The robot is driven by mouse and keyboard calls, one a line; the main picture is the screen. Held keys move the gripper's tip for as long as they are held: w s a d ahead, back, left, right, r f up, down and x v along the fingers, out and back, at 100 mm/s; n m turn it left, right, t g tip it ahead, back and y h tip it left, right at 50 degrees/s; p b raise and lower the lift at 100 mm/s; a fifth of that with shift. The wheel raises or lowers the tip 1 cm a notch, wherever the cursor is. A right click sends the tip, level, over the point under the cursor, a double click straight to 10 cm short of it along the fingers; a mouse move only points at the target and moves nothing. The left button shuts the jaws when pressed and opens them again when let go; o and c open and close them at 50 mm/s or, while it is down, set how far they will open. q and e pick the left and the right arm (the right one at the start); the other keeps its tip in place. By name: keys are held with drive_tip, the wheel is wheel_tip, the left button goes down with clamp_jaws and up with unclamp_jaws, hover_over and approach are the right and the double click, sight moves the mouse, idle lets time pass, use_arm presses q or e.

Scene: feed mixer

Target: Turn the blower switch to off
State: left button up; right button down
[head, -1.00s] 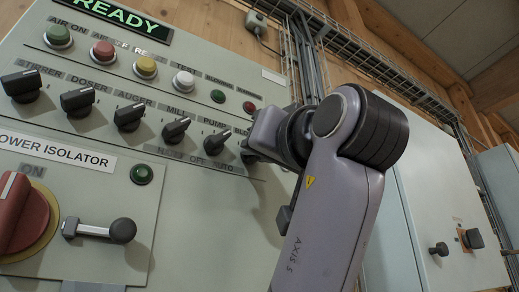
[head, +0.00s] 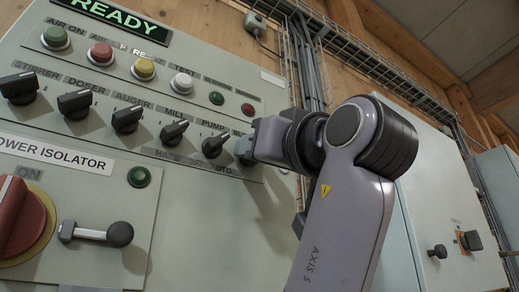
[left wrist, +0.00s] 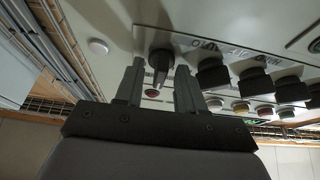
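The blower switch (left wrist: 160,60) is a dark rotary knob with a grey pointer bar, at the end of the selector row. In the left wrist view it shows between the two fingers. My left gripper (left wrist: 160,72) is open around the knob, with a finger on each side. I cannot tell whether either finger touches it. In the head view my left gripper (head: 243,149) is at the right end of the row and hides the blower switch and its label. The pointer's set position cannot be read. My right gripper is not in view.
The pump knob (head: 215,145) sits close beside my gripper, with the mill knob (head: 174,132) and several more further left. A row of push buttons and lamps (head: 181,83) is above. The isolator lever (head: 118,234) sticks out below. A grey cabinet (head: 440,200) stands to the right.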

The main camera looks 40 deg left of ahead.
use_arm(q)
drive_tip(key=b+v, duration=0.1)
drive_tip(key=v, duration=0.6)
drive_tip(key=shift+b, duration=0.4)
drive_tip(key=shift+d, duration=0.1)
